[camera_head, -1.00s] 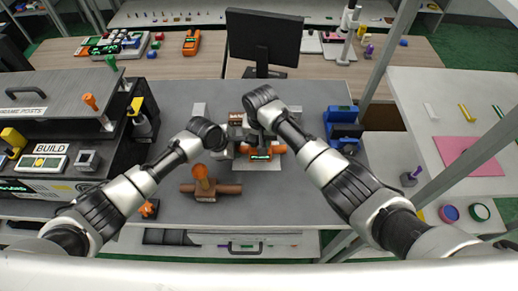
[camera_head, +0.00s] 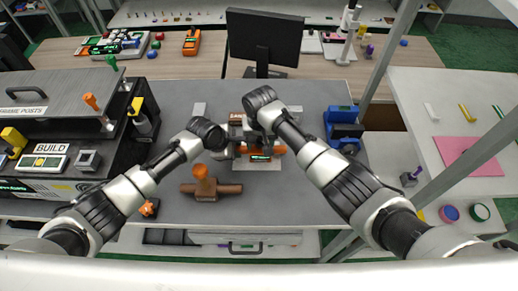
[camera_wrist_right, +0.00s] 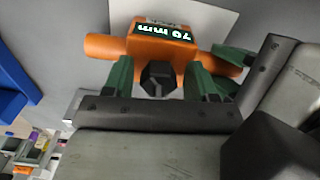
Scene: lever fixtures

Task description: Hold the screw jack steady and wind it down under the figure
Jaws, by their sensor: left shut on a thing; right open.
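The screw jack (camera_head: 279,150) is an orange body on a pale plate at the middle of the grey table. In the right wrist view the jack (camera_wrist_right: 148,48) has a green readout of 70 mm and a dark hex head (camera_wrist_right: 158,78). My right gripper (camera_wrist_right: 160,82) is open, with one green finger on each side of the hex head. My left gripper (camera_head: 236,150) is shut on the jack's side; its green fingers (camera_wrist_right: 236,62) show at the orange end. Both hands partly hide the jack in the head view. No figure is clearly identifiable.
A brown fixture with an orange knob (camera_head: 203,183) stands left of the jack. A brown block (camera_head: 237,118) is behind it. A blue fixture (camera_head: 343,125) is at the right. A monitor (camera_head: 262,40) stands behind. The table front is mostly clear.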

